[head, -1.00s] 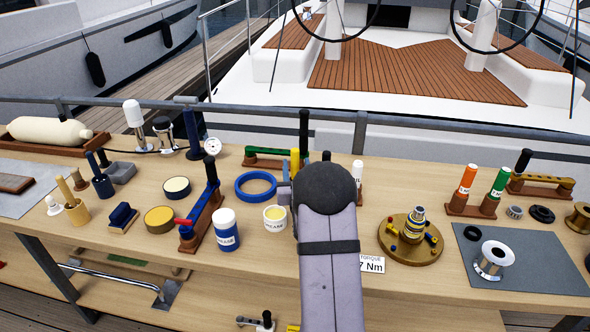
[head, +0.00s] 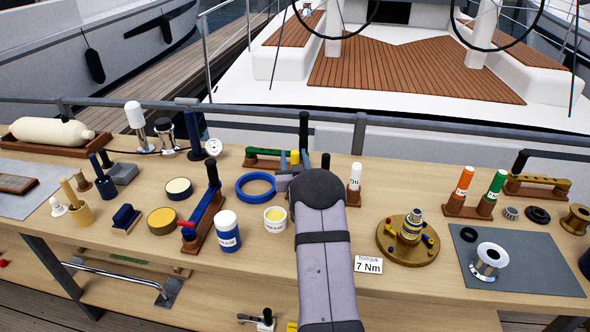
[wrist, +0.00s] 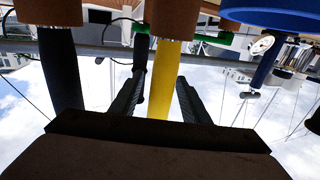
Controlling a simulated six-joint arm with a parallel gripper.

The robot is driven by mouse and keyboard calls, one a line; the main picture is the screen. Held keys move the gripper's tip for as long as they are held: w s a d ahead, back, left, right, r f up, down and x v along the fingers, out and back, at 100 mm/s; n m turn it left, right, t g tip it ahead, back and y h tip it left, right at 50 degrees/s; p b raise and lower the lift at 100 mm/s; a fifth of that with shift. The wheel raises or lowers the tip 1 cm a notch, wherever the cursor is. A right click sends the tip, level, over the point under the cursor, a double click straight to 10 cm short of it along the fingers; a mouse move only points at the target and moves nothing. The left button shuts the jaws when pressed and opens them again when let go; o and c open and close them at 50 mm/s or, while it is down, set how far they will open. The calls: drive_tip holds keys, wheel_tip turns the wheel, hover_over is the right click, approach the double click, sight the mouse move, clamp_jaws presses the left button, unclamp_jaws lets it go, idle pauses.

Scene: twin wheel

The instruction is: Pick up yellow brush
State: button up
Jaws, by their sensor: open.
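The yellow brush (head: 295,156) stands upright at the back of the bench, with its lower part hidden behind my arm in the head view. In the wrist view, which looks upside down, its yellow handle (wrist: 163,80) comes out of a brown base (wrist: 172,18). My gripper (wrist: 158,84) is open, with one finger on each side of the yellow handle. I cannot tell whether either finger touches it. In the head view, my gripper (head: 294,160) is mostly hidden by my wrist.
A dark handle (head: 326,162) stands just right of the brush and shows in the wrist view (wrist: 60,70). A green tool (head: 265,152) with a tall black handle lies behind.

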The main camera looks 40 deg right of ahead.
drive_tip(key=shift+w+d, duration=0.1)
drive_tip(key=shift+w, duration=0.1)
clamp_jaws()
wheel_tip(320, 180, up, 10)
drive_tip(key=b, duration=0.2)
drive_tip(key=c, duration=0.6)
unclamp_jaws()
drive_tip(key=shift+c, duration=0.2)
clamp_jaws()
